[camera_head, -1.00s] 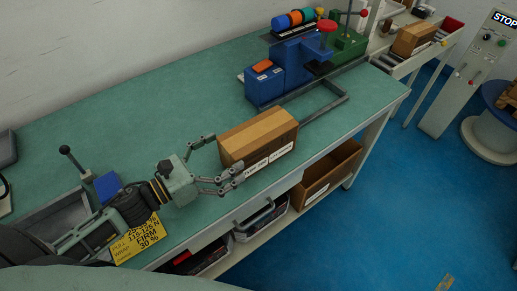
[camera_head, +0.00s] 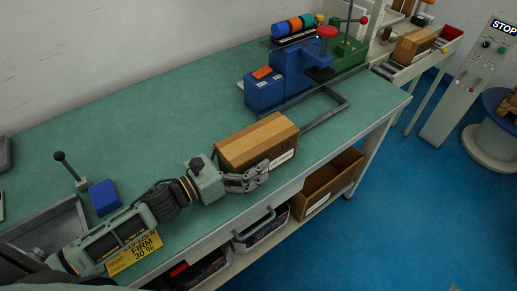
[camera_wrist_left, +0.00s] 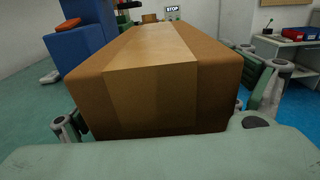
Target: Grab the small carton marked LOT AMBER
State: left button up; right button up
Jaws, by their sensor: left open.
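A brown cardboard carton (camera_head: 255,142) lies on the green workbench, with a white label strip on its near side. My finger covers part of the label and I cannot read it. In the left wrist view the carton (camera_wrist_left: 155,75) fills the middle, close ahead of the palm. My left gripper (camera_head: 238,172) is open around the carton's left end. One finger shows along the near side; the other is hidden behind the carton in the head view. In the wrist view a finger stands on each side; contact is unclear. My right gripper is not in view.
A blue press-like device (camera_head: 285,75) stands behind the carton, and a grey rail frame (camera_head: 325,110) lies to its right. A yellow card (camera_head: 135,253) lies under my left arm. Another brown carton (camera_head: 412,45) sits on a side conveyor. An open brown box (camera_head: 328,185) is below the bench.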

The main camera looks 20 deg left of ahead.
pick_arm(q)
jog(key=shift+w+d, duration=0.1)
jog(key=shift+c, duration=0.3)
jog(key=c, duration=1.7)
jog(key=shift+r, duration=0.2)
jog(key=shift+c, duration=0.6)
